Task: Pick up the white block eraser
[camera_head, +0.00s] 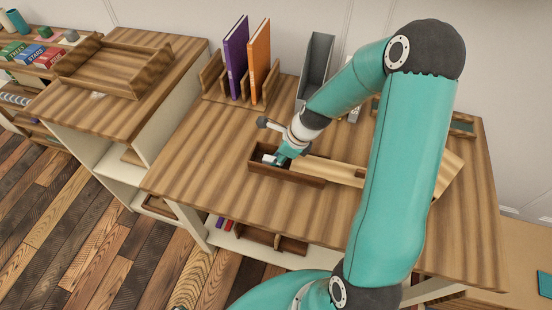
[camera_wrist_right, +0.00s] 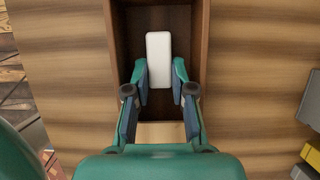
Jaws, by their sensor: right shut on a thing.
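The white block eraser (camera_wrist_right: 158,50) shows in the right wrist view inside a narrow dark wooden box (camera_wrist_right: 201,40). My right gripper (camera_wrist_right: 160,74) has its two fingers shut on the eraser's near part, one on each long side. In the head view the right gripper (camera_head: 277,160) reaches down into the box (camera_head: 287,176), and a small white part of the eraser (camera_head: 268,158) shows beside it. Whether the eraser touches the box floor cannot be told.
A pale wooden board (camera_head: 335,169) lies at the box's right end. Purple (camera_head: 236,58) and orange (camera_head: 259,62) books stand in a rack behind, beside a grey holder (camera_head: 315,68). An empty wooden tray (camera_head: 117,69) is on the left cabinet. The desk's front left is clear.

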